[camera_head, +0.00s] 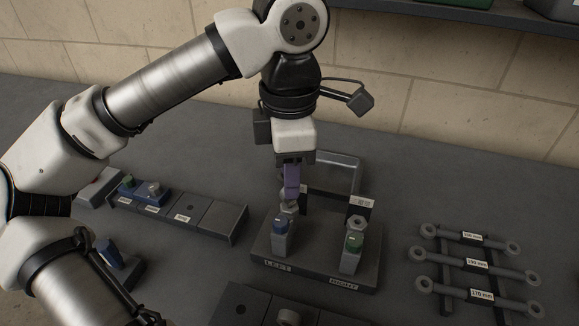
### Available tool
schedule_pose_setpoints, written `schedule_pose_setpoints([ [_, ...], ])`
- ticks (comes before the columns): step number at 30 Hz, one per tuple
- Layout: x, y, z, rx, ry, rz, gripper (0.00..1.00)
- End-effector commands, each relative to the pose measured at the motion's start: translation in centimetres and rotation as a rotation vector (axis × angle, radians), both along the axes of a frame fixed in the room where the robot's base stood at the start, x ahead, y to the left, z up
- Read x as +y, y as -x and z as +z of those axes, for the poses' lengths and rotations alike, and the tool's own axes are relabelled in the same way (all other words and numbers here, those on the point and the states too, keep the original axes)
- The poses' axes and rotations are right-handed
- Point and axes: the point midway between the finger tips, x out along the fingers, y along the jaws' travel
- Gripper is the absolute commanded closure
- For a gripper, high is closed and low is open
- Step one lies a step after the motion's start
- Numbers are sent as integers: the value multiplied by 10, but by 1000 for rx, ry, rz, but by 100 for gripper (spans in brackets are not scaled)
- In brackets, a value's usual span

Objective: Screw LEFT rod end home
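The fixture (314,268) stands on the table, with plates marked LEFT and RIGHT on its front. The left post carries a blue collar (280,227), with a grey metal rod end (289,207) above it. My gripper (291,197) points straight down with its purple fingers directly over this left rod end, at or touching its top. The fingers overlap from this side, so I cannot tell whether they grip it. The right post has a green collar (354,242) and its own rod end (358,222) with a ring eye.
A long tray (213,221) with blue blocks and knobs lies to the left. Several labelled rods (476,265) lie on a rack at right. A dark tray (245,309) is at the front. A small frame (345,160) rises behind the fixture.

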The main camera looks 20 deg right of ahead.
Motion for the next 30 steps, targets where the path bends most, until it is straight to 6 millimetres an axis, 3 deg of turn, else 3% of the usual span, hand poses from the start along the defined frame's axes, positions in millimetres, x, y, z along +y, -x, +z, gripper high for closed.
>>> schedule_pose_setpoints([
  [12, 0, 0, 1, 1, 1, -548, 64],
  [20, 0, 0, 0, 1, 1, -695, 64],
  [30, 0, 0, 1, 0, 1, -1143, 64],
])
